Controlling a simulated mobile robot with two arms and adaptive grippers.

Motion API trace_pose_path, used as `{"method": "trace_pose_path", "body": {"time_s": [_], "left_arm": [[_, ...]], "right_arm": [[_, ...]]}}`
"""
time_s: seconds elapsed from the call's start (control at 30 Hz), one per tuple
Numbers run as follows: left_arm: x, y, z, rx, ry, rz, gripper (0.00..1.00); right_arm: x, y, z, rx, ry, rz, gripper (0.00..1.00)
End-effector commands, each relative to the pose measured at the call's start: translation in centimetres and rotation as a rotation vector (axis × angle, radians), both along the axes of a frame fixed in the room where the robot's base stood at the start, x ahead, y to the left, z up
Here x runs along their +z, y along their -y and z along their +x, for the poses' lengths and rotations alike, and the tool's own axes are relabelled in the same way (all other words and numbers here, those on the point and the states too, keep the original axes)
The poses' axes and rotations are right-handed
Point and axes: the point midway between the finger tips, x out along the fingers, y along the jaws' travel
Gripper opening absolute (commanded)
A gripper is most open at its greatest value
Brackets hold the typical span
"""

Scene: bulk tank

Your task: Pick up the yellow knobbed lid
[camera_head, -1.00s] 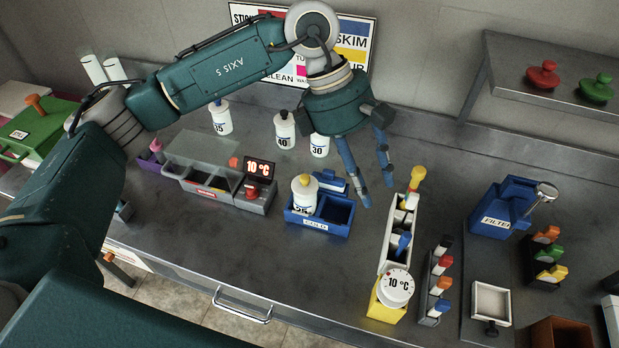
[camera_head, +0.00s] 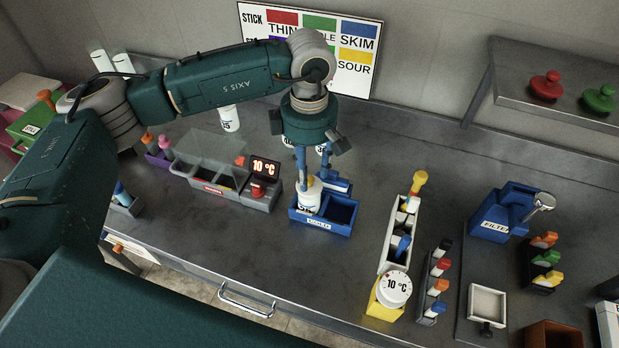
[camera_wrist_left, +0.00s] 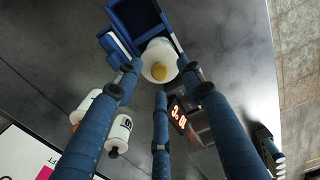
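A white bottle (camera_head: 309,198) with a yellow top stands in the left part of the blue tray (camera_head: 322,229). Its round yellow knob (camera_wrist_left: 159,70) shows from above in the left wrist view. I see no separate yellow lid lying elsewhere. My left gripper (camera_head: 313,172) hangs above the bottle, fingers pointing down and partly hiding its top. In the left wrist view its blue fingers (camera_wrist_left: 160,90) are spread, with nothing held between them, and the bottle top lies just beyond the tips. My right gripper is not in view.
White bottles (camera_head: 230,118) stand behind the tray. A grey unit with a 10 °C display (camera_head: 265,167) is close on the left. A white rack (camera_head: 398,235) stands to the right. Red (camera_head: 546,86) and green (camera_head: 600,99) knobbed lids sit on the right shelf.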

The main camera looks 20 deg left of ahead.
Motion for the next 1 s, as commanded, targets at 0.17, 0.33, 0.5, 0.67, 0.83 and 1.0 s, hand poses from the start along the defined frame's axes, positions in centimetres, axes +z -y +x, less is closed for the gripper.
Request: {"method": "trace_pose_path", "body": {"time_s": [0.17, 0.33, 0.5, 0.67, 0.83, 1.0], "left_arm": [[-1.5, 0.1, 0.0, 0.0, 0.0, -0.003, 0.39], [-1.6, 0.1, 0.0, -0.001, 0.002, -0.003, 0.39], [-1.6, 0.1, 0.0, -0.001, 0.002, -0.003, 0.13], [-1.6, 0.1, 0.0, -0.001, 0.002, -0.003, 0.0], [-1.6, 0.1, 0.0, -0.001, 0.002, -0.003, 0.0], [-1.4, 0.1, 0.1, -0.001, 0.003, -0.004, 0.0]], "right_arm": [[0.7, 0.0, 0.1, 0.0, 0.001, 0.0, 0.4], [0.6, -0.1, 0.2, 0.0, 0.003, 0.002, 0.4], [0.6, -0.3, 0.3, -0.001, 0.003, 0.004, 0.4], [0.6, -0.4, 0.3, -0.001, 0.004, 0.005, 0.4], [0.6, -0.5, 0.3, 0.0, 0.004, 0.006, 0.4], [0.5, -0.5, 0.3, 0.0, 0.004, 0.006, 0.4]]}}
